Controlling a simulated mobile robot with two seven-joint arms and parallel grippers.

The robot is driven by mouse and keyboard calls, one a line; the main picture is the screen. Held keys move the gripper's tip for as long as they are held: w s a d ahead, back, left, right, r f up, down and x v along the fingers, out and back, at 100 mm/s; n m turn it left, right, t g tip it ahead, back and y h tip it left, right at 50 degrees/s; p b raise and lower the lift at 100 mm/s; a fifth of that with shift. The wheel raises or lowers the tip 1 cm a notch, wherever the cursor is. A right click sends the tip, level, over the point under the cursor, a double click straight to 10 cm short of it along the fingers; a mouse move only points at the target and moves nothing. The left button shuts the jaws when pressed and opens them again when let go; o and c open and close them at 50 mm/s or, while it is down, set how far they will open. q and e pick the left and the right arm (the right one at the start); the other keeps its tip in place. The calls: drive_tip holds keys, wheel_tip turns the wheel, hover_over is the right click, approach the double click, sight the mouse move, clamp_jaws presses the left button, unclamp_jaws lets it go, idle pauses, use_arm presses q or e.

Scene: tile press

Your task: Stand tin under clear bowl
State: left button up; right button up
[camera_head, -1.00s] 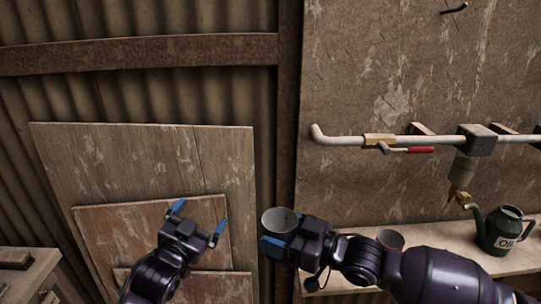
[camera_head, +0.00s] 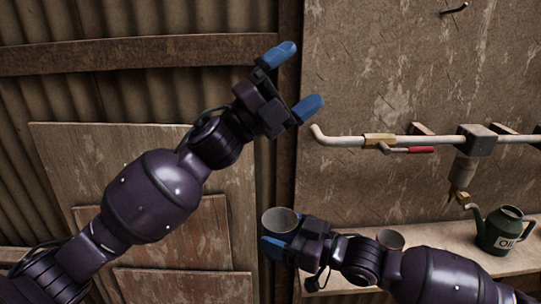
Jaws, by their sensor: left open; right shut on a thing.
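A grey open-topped tin (camera_head: 280,221) is upright in my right gripper (camera_head: 273,245), which is shut on it left of the bench. The clear bowl (camera_head: 464,172) hangs under a dark block (camera_head: 476,140) on the wall pipe, to the right and higher in the picture, with a brass fitting (camera_head: 463,198) at its lower end. My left gripper (camera_head: 296,79) is open and empty, near the pipe's left end. Much of the tin's lower part is hidden by the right gripper.
A green oil can (camera_head: 498,232) stands on the bench (camera_head: 440,250), its spout close to the brass fitting. A red-rimmed cup (camera_head: 390,240) is partly hidden behind my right arm. A red-handled valve (camera_head: 405,149) sits on the pipe (camera_head: 345,141).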

use_arm(q)
drive_tip(key=s+d+r+m+g+y, duration=0.2)
drive_tip(key=s+d+r+m+g, duration=0.3)
drive_tip(key=m+g, duration=0.7)
drive_tip(key=m+t+y, duration=0.4)
drive_tip(key=m+y, duration=0.9)
drive_tip(key=y, duration=0.6)
hover_over(279, 213)
drive_tip(key=s, duration=0.2)
drive_tip(key=w+a+f+x, duration=0.1)
drive_tip(key=a+x, duration=0.2)
drive_tip(key=x, duration=1.3)
drive_tip(key=a, duration=0.2)
drive_tip(key=shift+m+y, duration=0.4)
drive_tip(key=shift+m, duration=0.1)
drive_tip(key=shift+s+d+f, duration=0.25)
drive_tip(key=shift+f, duration=1.75)
drive_tip(key=shift+s+d+f, duration=0.25)
drive_tip(key=shift+s+f, duration=0.05)
drive_tip(key=shift+f, duration=1.7)
drive_tip(key=shift+s+d+f, duration=0.25)
drive_tip(key=shift+f, duration=1.8)
